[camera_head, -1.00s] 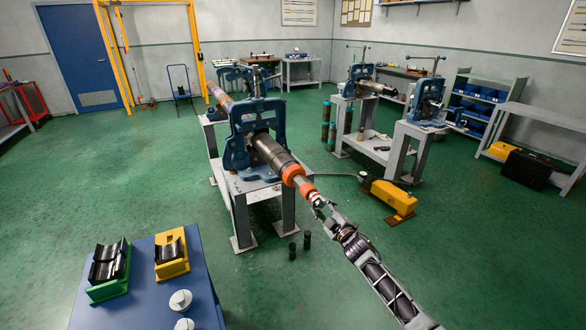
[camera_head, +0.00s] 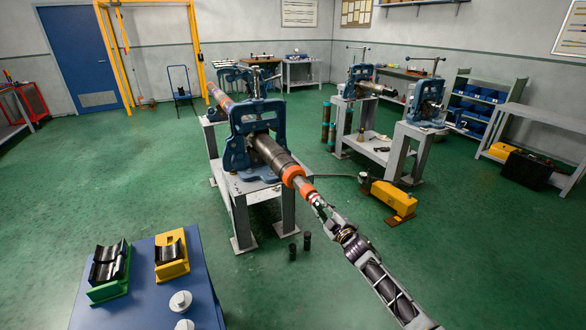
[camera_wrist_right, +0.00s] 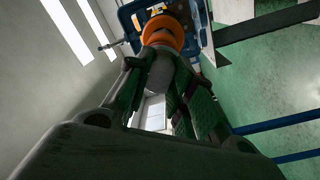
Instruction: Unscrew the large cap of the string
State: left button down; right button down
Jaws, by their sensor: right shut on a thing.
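The string is a dark pipe (camera_head: 272,153) clamped in the blue vise (camera_head: 254,135) and slanting down toward me. Near its close end it carries an orange collar (camera_head: 293,175), then a slimmer grey end piece with an orange band (camera_head: 307,190). My right gripper (camera_head: 317,202) is shut on this end piece. In the right wrist view, its green-padded fingers (camera_wrist_right: 155,95) lie on both sides of the grey end piece (camera_wrist_right: 160,68), with an orange part (camera_wrist_right: 162,32) beyond. I cannot tell which part is the large cap. My left gripper is out of view.
A blue table (camera_head: 145,290) at the lower left bears green and yellow cradles and two white round pieces. Two dark cylinders (camera_head: 300,245) stand on the floor below the string. A yellow pedal unit (camera_head: 388,200) is at the right. Open floor lies at the left.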

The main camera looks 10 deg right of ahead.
jog(key=n+b, duration=0.1)
jog(key=n, duration=0.2)
jog(key=shift+f+b, duration=0.1)
jog(key=shift+b, duration=0.2)
jog(key=n+b, duration=0.2)
jog(key=n, duration=0.3)
jog(key=shift+y, duration=0.4)
jog(key=n+b, duration=0.1)
jog(key=n, duration=0.3)
jog(key=shift+n, duration=0.4)
jog(key=shift+s+n+b, duration=0.1)
jog(key=shift+n+b, duration=0.35)
jog(key=shift+n, duration=0.65)
